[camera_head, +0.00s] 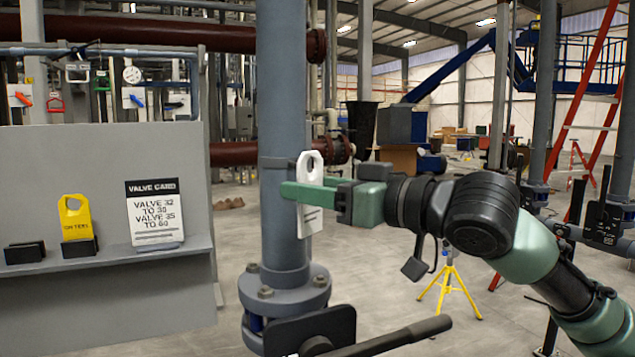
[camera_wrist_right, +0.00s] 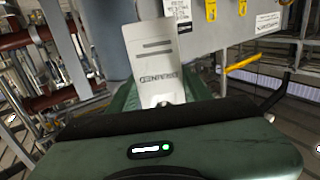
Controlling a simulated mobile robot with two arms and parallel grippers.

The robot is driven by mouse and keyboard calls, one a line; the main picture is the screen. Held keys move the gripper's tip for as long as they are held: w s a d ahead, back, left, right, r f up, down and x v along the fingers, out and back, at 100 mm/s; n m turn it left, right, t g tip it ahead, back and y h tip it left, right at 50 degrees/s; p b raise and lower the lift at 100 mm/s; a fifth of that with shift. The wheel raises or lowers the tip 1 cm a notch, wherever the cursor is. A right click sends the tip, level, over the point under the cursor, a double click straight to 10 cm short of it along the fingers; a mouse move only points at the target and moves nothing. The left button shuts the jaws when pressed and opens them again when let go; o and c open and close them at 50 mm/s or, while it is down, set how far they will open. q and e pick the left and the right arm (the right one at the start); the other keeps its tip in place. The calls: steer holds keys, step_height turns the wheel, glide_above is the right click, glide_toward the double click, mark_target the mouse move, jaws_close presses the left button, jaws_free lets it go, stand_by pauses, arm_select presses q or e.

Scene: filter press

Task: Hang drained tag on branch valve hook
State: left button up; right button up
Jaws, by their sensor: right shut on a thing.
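The white drained tag (camera_head: 310,222) is upright beside the vertical grey-blue pipe (camera_head: 281,110), with its holed end up. It also shows in the right wrist view (camera_wrist_right: 148,52), where its printed word appears upside down. My right gripper (camera_head: 318,190) is shut on the tag, with its green fingers reaching left across it toward the pipe. A thin band (camera_head: 274,163) circles the pipe at about the height of the tag's hole. I cannot make out a hook on it, or whether anything passes through the hole. My left gripper is not in view.
A black valve lever (camera_head: 400,335) sticks out low in front of the pipe flange (camera_head: 284,290). At left, a grey shelf (camera_head: 135,262) carries a yellow tag (camera_head: 76,218), an empty dark holder (camera_head: 25,252) and a valve card (camera_head: 154,212). A yellow stand (camera_head: 449,285) is behind my right arm.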

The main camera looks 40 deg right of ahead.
steer(key=shift+w+d, duration=0.1)
steer(key=shift+w, duration=0.15)
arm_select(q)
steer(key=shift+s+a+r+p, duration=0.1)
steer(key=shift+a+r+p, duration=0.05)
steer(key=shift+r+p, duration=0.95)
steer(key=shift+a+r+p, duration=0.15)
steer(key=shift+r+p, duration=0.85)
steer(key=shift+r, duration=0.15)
arm_select(e)
steer(key=shift+w+d+f, duration=0.2)
steer(key=shift+w+f, duration=0.05)
steer(key=shift+w, duration=0.65)
steer(key=shift+w+d+f, duration=0.25)
steer(key=shift+w, duration=0.7)
steer(key=shift+w+d+f, duration=0.2)
steer(key=shift+w+f, duration=0.05)
steer(key=shift+w, duration=0.65)
